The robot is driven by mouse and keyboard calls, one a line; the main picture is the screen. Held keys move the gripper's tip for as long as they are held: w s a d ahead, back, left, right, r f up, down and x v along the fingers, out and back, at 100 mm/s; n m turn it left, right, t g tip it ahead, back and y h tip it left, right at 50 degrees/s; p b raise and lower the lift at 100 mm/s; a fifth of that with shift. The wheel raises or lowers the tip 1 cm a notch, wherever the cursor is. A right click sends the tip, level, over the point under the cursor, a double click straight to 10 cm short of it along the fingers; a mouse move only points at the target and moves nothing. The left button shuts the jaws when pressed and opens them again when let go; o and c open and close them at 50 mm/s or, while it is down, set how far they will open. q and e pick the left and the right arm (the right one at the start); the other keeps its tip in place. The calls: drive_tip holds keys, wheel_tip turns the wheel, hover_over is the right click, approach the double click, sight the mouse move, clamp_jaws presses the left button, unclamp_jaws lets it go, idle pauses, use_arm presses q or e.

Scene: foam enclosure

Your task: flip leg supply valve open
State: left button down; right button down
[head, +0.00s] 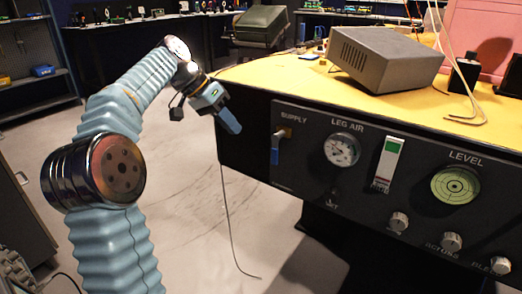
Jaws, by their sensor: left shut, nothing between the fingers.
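The leg supply valve (277,148) is on the dark front panel (318,190), under the word SUPPLY and left of the LEG AIR gauge (342,150). Its blue handle points straight down from a brass-coloured body. My left gripper (231,124) is shut and empty, left of the valve near the panel's left edge, apart from the handle. Its fingers point down and to the right. My right gripper does not show.
The yellow table top (290,78) carries a grey metal box (385,57). A green level dial (455,185) and several knobs are on the panel's right. A thin cable (228,215) hangs below the panel's left end.

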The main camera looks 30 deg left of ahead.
use_arm(q)
drive_tip(key=w+d+f+b, duration=0.1)
drive_tip(key=w+d+f, duration=0.1)
drive_tip(key=d+f, duration=0.3)
drive_tip(key=shift+d+f, duration=0.35)
drive_tip(key=shift+d, duration=0.95)
